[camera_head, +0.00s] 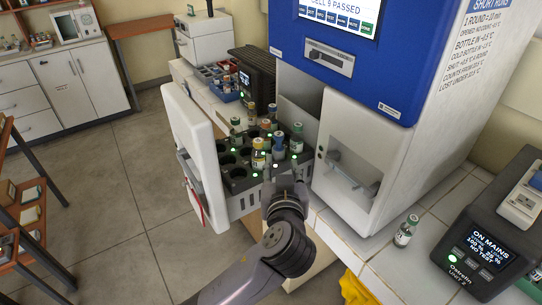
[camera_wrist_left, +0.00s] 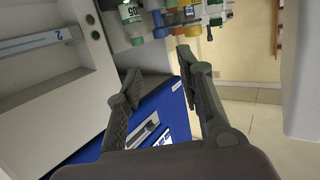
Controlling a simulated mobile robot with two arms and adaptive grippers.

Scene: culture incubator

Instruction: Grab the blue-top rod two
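A dark rack (camera_head: 238,180) on the pulled-out drawer holds several small bottles with coloured tops. One bottle with a blue top (camera_head: 279,146) stands near the rack's right side, between a yellow-banded bottle (camera_head: 258,155) and a green-topped bottle (camera_head: 296,138). I cannot read which one is number two. My left gripper (camera_head: 284,182) is at the near edge of the rack, just in front of these bottles. In the left wrist view its fingers (camera_wrist_left: 161,62) are apart with nothing between them, and a blue cap (camera_wrist_left: 158,22) shows beyond them among other tops. My right gripper is not in view.
The open white door (camera_head: 193,150) stands left of the rack. The blue and white cabinet (camera_head: 395,110) rises close on the right. A single bottle (camera_head: 405,231) and a dark device with a screen (camera_head: 490,240) are on the tiled counter. Open floor lies left.

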